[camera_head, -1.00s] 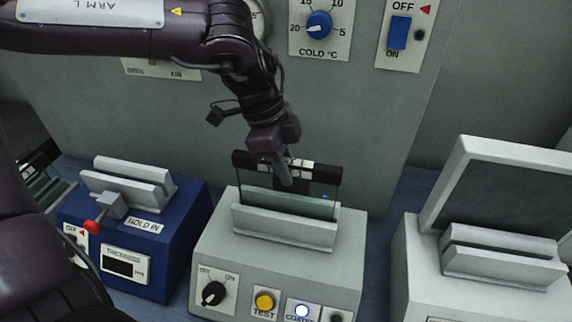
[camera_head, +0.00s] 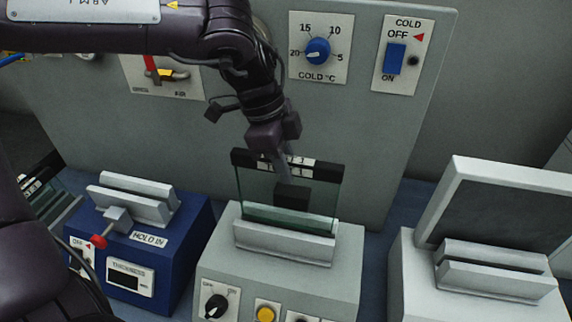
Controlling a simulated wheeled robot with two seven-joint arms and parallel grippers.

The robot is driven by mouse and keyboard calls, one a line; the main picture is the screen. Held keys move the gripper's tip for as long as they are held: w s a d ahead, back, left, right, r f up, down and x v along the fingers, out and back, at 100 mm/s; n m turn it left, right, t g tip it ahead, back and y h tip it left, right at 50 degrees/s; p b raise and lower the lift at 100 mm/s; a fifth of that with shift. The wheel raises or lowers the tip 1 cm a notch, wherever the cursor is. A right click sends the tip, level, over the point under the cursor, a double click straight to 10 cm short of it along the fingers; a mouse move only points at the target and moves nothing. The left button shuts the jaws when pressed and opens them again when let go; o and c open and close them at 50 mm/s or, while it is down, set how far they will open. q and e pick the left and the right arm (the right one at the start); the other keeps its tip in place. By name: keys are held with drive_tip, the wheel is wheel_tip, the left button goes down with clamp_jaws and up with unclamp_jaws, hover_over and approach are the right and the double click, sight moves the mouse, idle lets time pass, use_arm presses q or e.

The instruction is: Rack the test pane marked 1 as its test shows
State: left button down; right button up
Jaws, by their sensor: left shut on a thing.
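A clear glass pane (camera_head: 258,190) with a black top bar and white labels stands upright at the middle tester. I cannot read its mark for sure. My left gripper (camera_head: 290,186) reaches down from above and is shut on the pane near the middle of its top edge. The pane's lower edge is at the grey slot holder (camera_head: 285,245) on the pale middle tester (camera_head: 345,275); I cannot tell whether it is still in the slot. The tester has a black knob (camera_head: 215,306) and a yellow TEST button (camera_head: 265,314); its lamp is cut off below. My right gripper is out of view.
A blue thickness tester (camera_head: 185,245) with an empty slot and red-tipped plunger stands left. A rack of panes (camera_head: 48,200) is partly hidden at far left. A pale device (camera_head: 420,270) with a raised dark screen stands right. A grey control panel (camera_head: 350,140) rises behind.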

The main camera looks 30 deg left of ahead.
use_arm(q)
drive_tip(key=shift+r+p, duration=0.75)
drive_tip(key=shift+r, duration=0.7)
drive_tip(key=shift+f, duration=0.1)
wheel_tip(320, 180, down, 6)
drive_tip(key=b, duration=0.4)
drive_tip(key=shift+f, duration=0.25)
drive_tip(key=shift+r, duration=0.15)
